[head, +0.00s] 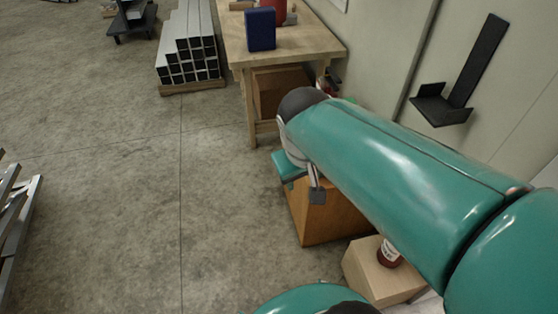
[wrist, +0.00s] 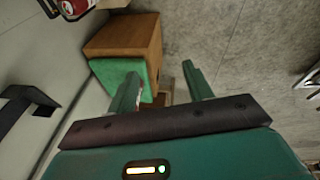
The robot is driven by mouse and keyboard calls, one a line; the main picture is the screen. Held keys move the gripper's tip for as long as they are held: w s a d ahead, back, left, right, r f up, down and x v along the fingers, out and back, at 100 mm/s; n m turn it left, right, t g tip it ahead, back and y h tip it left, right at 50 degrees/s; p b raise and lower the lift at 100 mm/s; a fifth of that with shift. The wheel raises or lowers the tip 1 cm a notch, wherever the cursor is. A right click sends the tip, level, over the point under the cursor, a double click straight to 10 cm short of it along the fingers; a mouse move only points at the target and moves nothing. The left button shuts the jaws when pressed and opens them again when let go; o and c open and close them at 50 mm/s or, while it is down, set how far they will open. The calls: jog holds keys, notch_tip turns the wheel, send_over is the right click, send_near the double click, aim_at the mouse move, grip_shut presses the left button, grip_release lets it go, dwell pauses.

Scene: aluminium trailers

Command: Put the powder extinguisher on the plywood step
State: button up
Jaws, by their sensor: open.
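A red bottle-shaped thing with a white label, which looks like the powder extinguisher (head: 388,256), is at the lower right of the head view. It stands on a pale wooden block that looks like the plywood step (head: 372,275); my arm hides its upper part. In the wrist view, a red thing with a white label (wrist: 74,8) is cut off at the top left. My gripper (wrist: 160,70) is open, with nothing between its two green fingers. It is over the brown box, apart from the red bottle.
The brown wooden box (head: 325,218) stands beside the step. A workbench (head: 310,40) holds a blue box (head: 261,28) and a red cylinder (head: 280,12). A dark bracket (head: 450,105) is on the right wall. Metal tubes (head: 190,45) are stacked behind.

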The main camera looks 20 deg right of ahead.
jog(key=s+a+r+t+y, duration=0.2)
jog(key=a+r+t, duration=0.1)
jog(key=a+r, duration=0.1)
jog(key=shift+s+a+r, duration=0.2)
jog(key=shift+a+r, duration=0.05)
jog(key=shift+a, duration=0.35)
